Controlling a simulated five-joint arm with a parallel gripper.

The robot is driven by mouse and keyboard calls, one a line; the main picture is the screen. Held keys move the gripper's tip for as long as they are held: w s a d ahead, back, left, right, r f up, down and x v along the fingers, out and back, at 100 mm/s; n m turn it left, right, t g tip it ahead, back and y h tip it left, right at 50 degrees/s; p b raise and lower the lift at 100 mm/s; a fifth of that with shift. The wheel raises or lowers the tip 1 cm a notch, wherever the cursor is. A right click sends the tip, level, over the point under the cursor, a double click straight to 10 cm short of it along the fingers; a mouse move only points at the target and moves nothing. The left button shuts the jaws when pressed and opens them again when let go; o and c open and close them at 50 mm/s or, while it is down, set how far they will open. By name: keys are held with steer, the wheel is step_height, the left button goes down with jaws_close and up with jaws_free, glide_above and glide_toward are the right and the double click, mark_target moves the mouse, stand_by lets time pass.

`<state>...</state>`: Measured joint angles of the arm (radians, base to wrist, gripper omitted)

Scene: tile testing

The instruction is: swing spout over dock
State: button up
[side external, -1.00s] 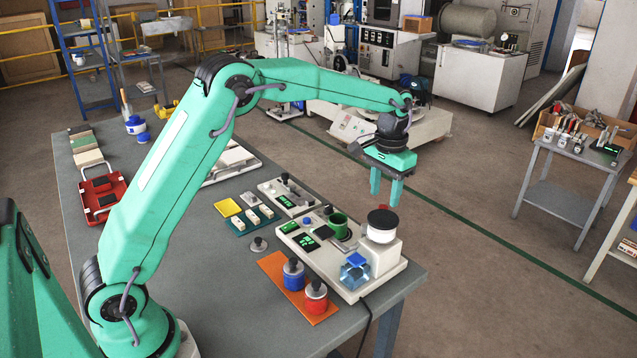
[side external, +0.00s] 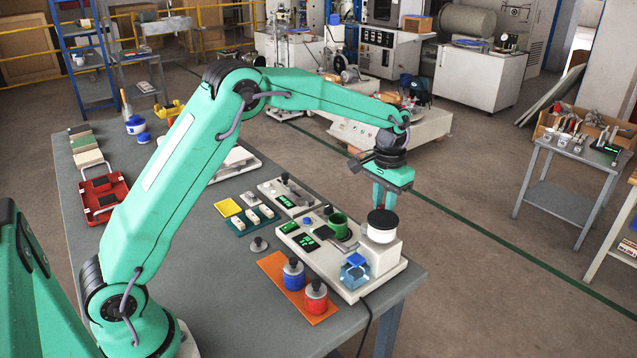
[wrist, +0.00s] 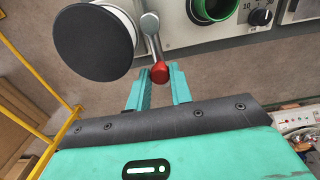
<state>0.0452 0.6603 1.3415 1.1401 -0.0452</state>
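A pale bench unit (side external: 338,280) carries a white cylinder with a black lid (side external: 382,219), a green cup (side external: 338,222) and a clear blue block (side external: 355,275). In the wrist view, a metal spout arm (wrist: 152,35) ends in a red knob (wrist: 160,72) beside the round black lid (wrist: 95,42). My gripper (wrist: 158,78) has its fingers apart, with the knob between the tips in that view; I cannot tell if they touch it. In the side view my gripper (side external: 380,203) points down behind the black lid, which hides its tips. I cannot tell which part is the dock.
An orange mat (side external: 285,290) holds blue and red jars in front of the unit. A second device (side external: 288,197) and a tile tray (side external: 250,220) stand to its left.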

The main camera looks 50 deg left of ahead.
steer(key=shift+a, duration=0.2)
stand_by(0.3)
steer(key=shift+s+a, duration=0.1)
steer(key=shift+a, duration=0.6)
steer(key=shift+s+a, duration=0.25)
steer(key=shift+a, duration=0.15)
steer(key=shift+s+a, duration=0.15)
steer(key=shift+a, duration=0.05)
stand_by(0.5)
steer(key=shift+s+a, duration=0.3)
steer(key=shift+a, duration=0.05)
stand_by(0.4)
